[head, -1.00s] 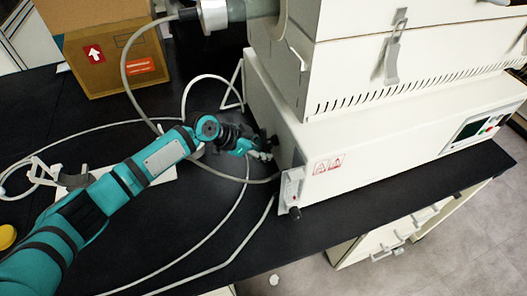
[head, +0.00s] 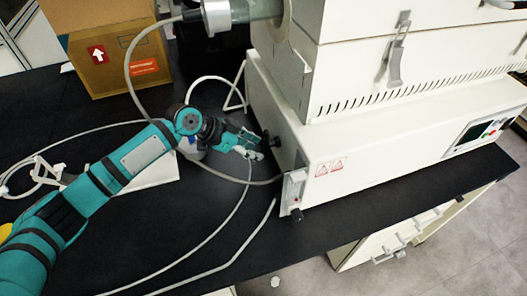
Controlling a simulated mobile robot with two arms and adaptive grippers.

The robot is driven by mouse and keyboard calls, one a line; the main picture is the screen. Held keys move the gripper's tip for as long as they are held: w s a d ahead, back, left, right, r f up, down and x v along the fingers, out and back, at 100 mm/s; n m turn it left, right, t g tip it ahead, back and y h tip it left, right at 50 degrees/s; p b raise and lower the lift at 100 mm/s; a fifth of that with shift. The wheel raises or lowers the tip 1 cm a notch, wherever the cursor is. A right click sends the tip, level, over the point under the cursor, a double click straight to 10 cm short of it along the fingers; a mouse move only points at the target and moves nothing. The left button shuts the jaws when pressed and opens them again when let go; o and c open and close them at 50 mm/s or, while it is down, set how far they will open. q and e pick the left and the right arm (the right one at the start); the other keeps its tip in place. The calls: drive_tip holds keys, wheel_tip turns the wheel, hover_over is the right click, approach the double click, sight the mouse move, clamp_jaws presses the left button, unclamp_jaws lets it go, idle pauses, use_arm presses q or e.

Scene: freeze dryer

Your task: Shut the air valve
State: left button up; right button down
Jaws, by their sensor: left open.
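The white freeze dryer (head: 385,140) stands on the black bench. A dark knob-like fitting (head: 274,141) sticks out of its left side. A small clear gauge with a black knob (head: 296,214) at its bottom is fixed on the near left corner. I cannot tell for sure which of these is the air valve. My left gripper (head: 258,147) is open and empty, its fingertips just left of the side fitting, with a small gap seeming to show between them. My right gripper is not in view.
Pale hoses (head: 243,190) run over the bench below and left of my left gripper. A cardboard box (head: 118,50) stands at the back left. A metal-ended tube (head: 215,16) is above. The bench front (head: 300,235) is clear.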

use_arm(q)
drive_tip(key=v, duration=0.6)
drive_tip(key=shift+a+r, duration=0.15)
drive_tip(key=shift+r, duration=0.05)
drive_tip(key=shift+s, duration=0.1)
